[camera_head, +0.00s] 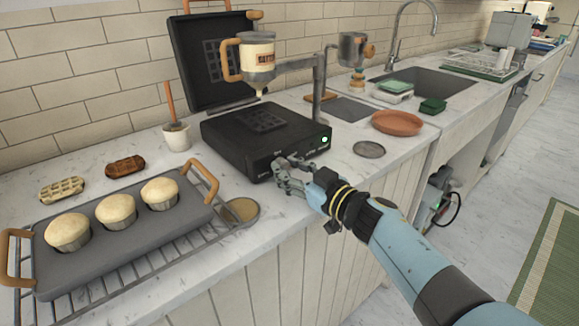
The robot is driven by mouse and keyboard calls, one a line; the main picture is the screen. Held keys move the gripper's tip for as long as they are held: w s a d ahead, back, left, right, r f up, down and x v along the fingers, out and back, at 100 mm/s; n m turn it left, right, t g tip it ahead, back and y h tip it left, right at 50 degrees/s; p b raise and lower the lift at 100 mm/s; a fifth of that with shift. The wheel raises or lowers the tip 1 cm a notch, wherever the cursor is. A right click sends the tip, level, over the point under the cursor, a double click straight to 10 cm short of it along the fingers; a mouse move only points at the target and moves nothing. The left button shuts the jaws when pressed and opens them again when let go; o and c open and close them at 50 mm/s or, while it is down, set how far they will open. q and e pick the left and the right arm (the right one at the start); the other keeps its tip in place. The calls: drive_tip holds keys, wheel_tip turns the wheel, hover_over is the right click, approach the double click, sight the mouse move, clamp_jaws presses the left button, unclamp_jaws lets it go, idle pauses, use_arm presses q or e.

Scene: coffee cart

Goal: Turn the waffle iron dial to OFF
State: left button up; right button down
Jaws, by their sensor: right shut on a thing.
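The black waffle iron (226,139) stands open on the counter, its lid (191,62) raised against the tiled wall. A small green light (324,139) glows at the right of its front panel. My right gripper (284,168) is at the front panel, left of the light, with its fingers closed at the place where a dial would sit. The dial itself is hidden behind the fingers, so its setting cannot be read. My left gripper is not in view.
A batter dispenser (258,62) hangs over the iron's plate. A tray (190,228) with several muffins rests on a rack at the left front. A terracotta plate (397,123) and a grey disc (369,149) lie to the right, before the sink (432,82).

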idle(0.3)
drive_tip(key=c, duration=1)
unclamp_jaws()
drive_tip(key=v, duration=1.2)
drive_tip(key=shift+c, duration=0.2)
